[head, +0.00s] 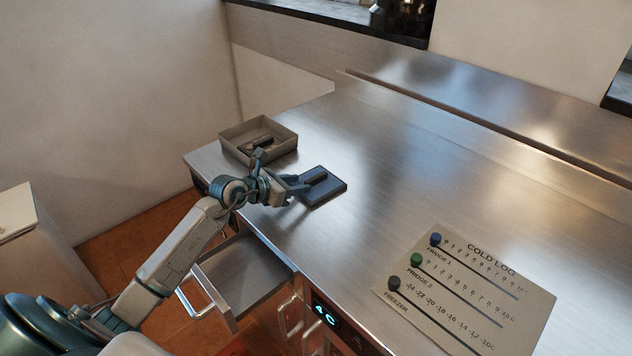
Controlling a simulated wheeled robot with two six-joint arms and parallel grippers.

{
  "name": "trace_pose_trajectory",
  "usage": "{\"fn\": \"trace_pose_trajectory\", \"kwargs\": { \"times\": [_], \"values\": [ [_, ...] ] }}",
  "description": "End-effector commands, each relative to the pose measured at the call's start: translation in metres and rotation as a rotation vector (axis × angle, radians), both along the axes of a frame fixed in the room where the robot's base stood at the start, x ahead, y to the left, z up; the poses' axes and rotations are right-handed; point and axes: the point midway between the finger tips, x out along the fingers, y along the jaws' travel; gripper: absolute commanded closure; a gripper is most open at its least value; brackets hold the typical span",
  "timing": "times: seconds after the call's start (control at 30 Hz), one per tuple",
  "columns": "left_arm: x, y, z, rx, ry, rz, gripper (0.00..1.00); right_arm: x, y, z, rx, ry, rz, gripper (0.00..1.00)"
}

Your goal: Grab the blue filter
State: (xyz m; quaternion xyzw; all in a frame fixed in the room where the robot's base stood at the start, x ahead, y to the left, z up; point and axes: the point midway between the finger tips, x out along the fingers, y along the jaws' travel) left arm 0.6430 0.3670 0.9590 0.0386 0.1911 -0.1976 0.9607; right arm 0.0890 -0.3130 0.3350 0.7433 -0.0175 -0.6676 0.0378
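The blue filter (333,190) is a flat, dark blue square piece with a raised dark bar on top. It lies on the steel counter, right of the grey tray. My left gripper (300,187) is at its left side, with the fingertips pointing right toward it. The fingertips overlap the filter's left edge in this view. I cannot tell whether they touch it or how far apart they are. My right gripper is not in view.
A grey open tray (284,149) with dark items stands at the counter's left end. An open, empty drawer (243,279) juts out below the front edge. A cold log board (465,290) with coloured knobs lies at right. The middle of the counter (420,170) is clear.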

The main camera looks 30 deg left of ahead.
Motion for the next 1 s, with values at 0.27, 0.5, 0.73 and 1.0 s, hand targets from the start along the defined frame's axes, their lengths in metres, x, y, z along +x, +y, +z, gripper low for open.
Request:
{"fn": "trace_pose_trajectory", "kwargs": {
  "times": [0.27,0.5,0.73,1.0],
  "values": [
    [0.020,-0.009,-0.009,0.001,0.000,0.000,0.61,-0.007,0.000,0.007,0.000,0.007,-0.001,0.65],
    [0.020,-0.009,-0.010,0.002,-0.001,-0.001,0.63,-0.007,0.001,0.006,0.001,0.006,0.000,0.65],
    [0.020,-0.008,-0.010,0.001,0.000,0.000,1.00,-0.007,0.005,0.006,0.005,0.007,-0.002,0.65],
    [0.020,-0.008,-0.008,0.002,-0.002,0.000,1.00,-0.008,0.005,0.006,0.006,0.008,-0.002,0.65]
  ]
}}
